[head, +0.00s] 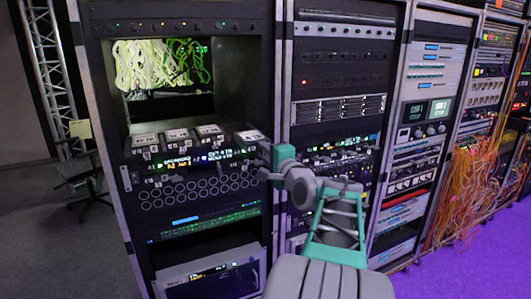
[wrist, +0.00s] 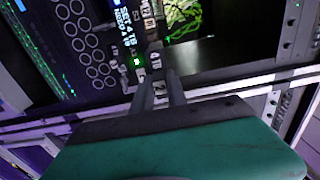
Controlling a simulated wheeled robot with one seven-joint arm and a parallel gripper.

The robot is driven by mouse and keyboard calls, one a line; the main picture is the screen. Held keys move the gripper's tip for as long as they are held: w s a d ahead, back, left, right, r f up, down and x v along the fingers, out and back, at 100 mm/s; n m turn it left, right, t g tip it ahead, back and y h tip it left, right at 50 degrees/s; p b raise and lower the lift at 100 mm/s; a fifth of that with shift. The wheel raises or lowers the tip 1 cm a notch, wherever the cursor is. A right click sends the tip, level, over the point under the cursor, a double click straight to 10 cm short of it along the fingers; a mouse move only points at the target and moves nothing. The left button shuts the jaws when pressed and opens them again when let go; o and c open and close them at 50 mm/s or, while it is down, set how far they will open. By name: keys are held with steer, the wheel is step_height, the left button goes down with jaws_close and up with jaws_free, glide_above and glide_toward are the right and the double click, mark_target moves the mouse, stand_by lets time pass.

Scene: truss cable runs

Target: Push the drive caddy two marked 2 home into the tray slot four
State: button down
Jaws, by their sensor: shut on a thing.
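My gripper (head: 266,160) is at the right end of the tray front in the head view. In the wrist view its two fingers (wrist: 160,86) are shut on drive caddy two (wrist: 159,91), whose white label reads 2. A white label marked 4 (wrist: 156,61) shows just beyond the fingertips, at tray slot four. In the head view the rightmost caddy (head: 250,135) lies in line with my gripper, level with its neighbours. How deep the held caddy sits in the slot is hidden.
Several other caddies (head: 175,134) with pale tops sit to the left in the tray. Green cable bundles (head: 150,65) hang above and behind in the open rack bay. The rack's upright post (head: 281,90) stands close to the right of my gripper. A panel of round ports (head: 200,191) is below.

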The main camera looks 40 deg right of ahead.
steer(key=shift+p+x, duration=0.4)
steer(key=shift+x, duration=0.95)
steer(key=shift+w+r, duration=0.1)
steer(key=shift+w, duration=0.1)
steer(key=shift+p+x, duration=0.35)
steer(key=shift+x, duration=1)
steer(key=shift+p+x, duration=0.9)
steer(key=shift+x, duration=2.1)
steer(key=shift+d, duration=0.1)
steer(key=shift+w+d, duration=0.15)
steer(key=shift+w, duration=0.4)
steer(key=c, duration=1.3)
jaws_free()
steer(key=shift+f, duration=0.2)
